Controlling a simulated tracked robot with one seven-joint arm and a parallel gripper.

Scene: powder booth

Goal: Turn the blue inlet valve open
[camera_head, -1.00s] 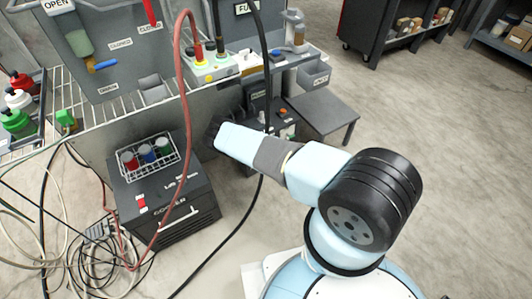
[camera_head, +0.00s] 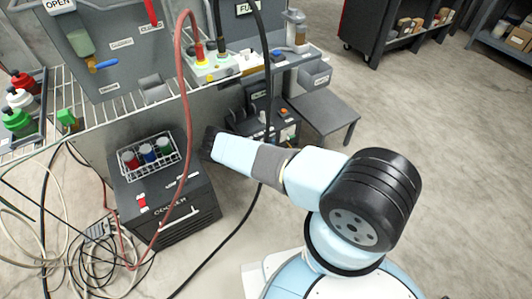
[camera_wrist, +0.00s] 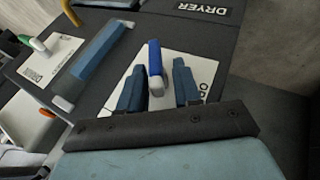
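In the wrist view, a blue valve lever (camera_wrist: 154,58) with a pale grey lower end stands over a white label plate on a dark surface marked DRYER. Lettering on the plate is partly hidden by a finger. My gripper (camera_wrist: 158,66) is open, with one blue finger on each side of the lever and a visible gap on both sides. I cannot tell how far the fingertips reach down beside it. In the head view the fingers are hidden; only the dark end of my arm (camera_head: 209,139) shows, left of the dark dryer unit (camera_head: 272,122).
A blue bar (camera_wrist: 92,54) lies left of the lever, with a green handle (camera_wrist: 36,44) beyond it. A red hose (camera_head: 181,90) and a black cable (camera_head: 262,70) hang near my arm. The cooler (camera_head: 165,205) with a bottle rack stands at left.

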